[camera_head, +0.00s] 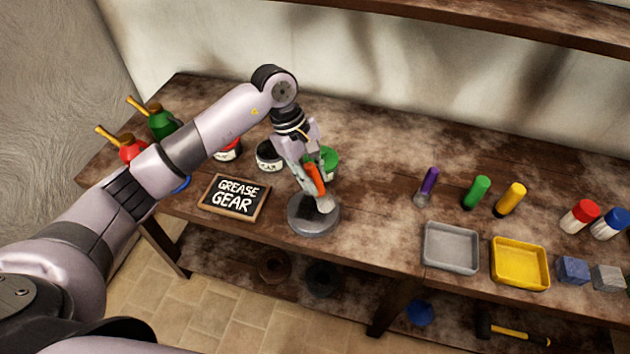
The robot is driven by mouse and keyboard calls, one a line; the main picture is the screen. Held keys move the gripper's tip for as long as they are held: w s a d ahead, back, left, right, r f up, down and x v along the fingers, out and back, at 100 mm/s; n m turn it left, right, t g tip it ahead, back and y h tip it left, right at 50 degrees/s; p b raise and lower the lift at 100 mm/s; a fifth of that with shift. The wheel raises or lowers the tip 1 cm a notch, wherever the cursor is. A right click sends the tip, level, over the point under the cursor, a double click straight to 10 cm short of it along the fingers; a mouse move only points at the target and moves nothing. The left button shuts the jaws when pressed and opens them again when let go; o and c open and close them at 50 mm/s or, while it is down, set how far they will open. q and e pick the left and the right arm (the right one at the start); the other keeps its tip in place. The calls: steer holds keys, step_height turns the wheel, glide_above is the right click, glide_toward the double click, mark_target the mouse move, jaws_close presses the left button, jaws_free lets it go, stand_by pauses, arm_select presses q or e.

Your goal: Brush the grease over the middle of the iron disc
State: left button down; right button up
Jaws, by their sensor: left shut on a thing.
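My left gripper (311,176) is shut on a brush with an orange handle (316,180). The brush tilts, with its pale bristles (325,204) pointing down over the iron disc (310,222), a round dark grey piece near the bench's front edge. The bristles appear at the disc's top, but I cannot tell whether they touch it. Behind the gripper stand a green tin (330,160), a dark tin with a pale label (268,155) and a red tin (229,150). My right gripper is not in view.
A sign reading "GREASE GEAR" (234,197) stands left of the disc. Red (131,149) and green (161,122) oil cans are at the far left. A purple-handled brush (428,185), a grey tray (451,248) and a yellow tray (520,264) are to the right.

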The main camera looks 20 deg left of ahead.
mark_target(315, 167)
arm_select(q)
steer(key=shift+d+r, duration=0.2)
steer(key=shift+r, duration=0.75)
steer(key=shift+a+r+p, duration=0.1)
steer(key=shift+r+p, duration=0.3)
steer(key=shift+r, duration=0.15)
